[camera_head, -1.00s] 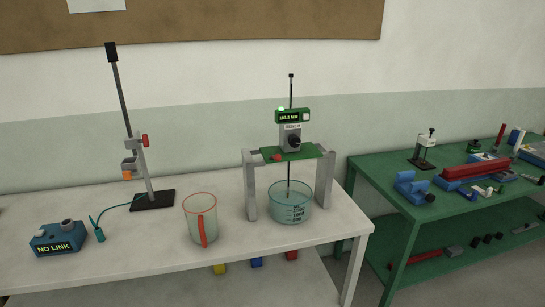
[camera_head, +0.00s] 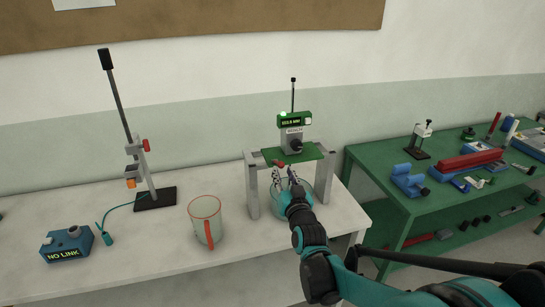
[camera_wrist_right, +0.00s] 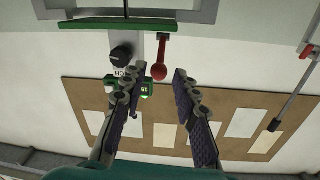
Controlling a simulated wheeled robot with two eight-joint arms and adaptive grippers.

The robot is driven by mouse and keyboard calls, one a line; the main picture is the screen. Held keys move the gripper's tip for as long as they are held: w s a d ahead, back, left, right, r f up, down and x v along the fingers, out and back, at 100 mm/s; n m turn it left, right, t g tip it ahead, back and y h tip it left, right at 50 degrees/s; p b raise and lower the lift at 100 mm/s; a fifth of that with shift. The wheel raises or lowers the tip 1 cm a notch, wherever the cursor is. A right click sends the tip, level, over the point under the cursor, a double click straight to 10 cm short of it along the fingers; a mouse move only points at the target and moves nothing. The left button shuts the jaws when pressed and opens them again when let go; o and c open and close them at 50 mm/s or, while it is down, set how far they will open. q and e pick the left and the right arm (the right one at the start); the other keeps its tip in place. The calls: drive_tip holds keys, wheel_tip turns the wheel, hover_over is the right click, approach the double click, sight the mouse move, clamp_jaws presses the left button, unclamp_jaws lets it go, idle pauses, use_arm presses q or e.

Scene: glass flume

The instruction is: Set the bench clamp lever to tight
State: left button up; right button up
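The red ball-ended lever (camera_wrist_right: 159,72) hangs by the edge of the green plate (camera_wrist_right: 143,25) in the right wrist view. In the head view my right gripper (camera_head: 286,178) is just below and in front of the plate, hiding part of the glass bowl (camera_head: 306,196). My left gripper is not in view.
A black knob (camera_wrist_right: 121,54) and a green display (camera_head: 294,120) sit close to the lever. A clear jug (camera_head: 205,220), a clamp stand (camera_head: 152,197) and a blue box (camera_head: 66,243) stand left. A green table (camera_head: 384,160) with tools stands right.

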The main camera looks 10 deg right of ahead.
drive_tip(key=w, duration=0.3)
drive_tip(key=w+b, duration=0.1)
drive_tip(key=w, duration=0.5)
drive_tip(key=shift+w+d+b, duration=0.25)
drive_tip(key=shift+w+b, duration=0.05)
drive_tip(key=shift+w, duration=0.05)
drive_tip(key=shift+f, duration=0.1)
clamp_jaws()
